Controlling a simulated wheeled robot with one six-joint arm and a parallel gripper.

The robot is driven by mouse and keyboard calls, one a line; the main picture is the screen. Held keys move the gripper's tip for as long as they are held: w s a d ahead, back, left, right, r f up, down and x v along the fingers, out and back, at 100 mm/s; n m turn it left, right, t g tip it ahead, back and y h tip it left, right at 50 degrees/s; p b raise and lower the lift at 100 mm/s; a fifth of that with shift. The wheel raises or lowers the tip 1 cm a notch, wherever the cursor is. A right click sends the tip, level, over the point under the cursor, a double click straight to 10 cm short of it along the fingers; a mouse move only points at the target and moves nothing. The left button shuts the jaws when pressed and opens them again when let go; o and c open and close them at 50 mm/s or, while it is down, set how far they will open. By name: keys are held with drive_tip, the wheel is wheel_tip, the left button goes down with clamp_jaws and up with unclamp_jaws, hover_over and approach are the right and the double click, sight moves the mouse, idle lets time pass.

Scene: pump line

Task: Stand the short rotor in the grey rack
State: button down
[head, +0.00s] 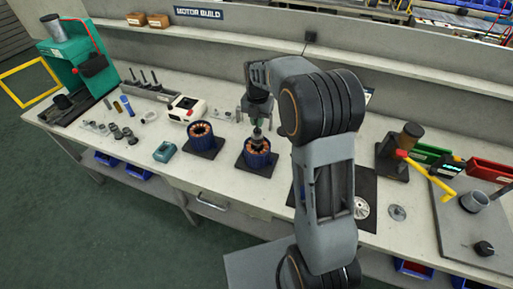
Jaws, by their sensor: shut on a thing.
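My gripper (257,122) points down over the right-hand blue stator (256,162), shut on a small dark rotor (257,136). The rotor is upright, and its lower end is at the stator's copper-wound opening. I cannot tell whether it is inside the bore or just above it, nor judge its length. The grey rack (150,93) stands further left near the back of the bench, with several dark rods upright in it. Its free places are too small to make out.
A second blue stator (200,137) stands left of my gripper. A white box (186,109) lies between it and the rack. Small parts and a teal block (165,151) lie front left. A green press (75,55) stands far left. A shelf (200,42) runs behind.

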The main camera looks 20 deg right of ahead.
drive_tip(key=shift+r+p, duration=1.1)
drive_tip(key=shift+r, duration=0.5)
drive_tip(key=shift+a+f, duration=0.1)
idle(0.6)
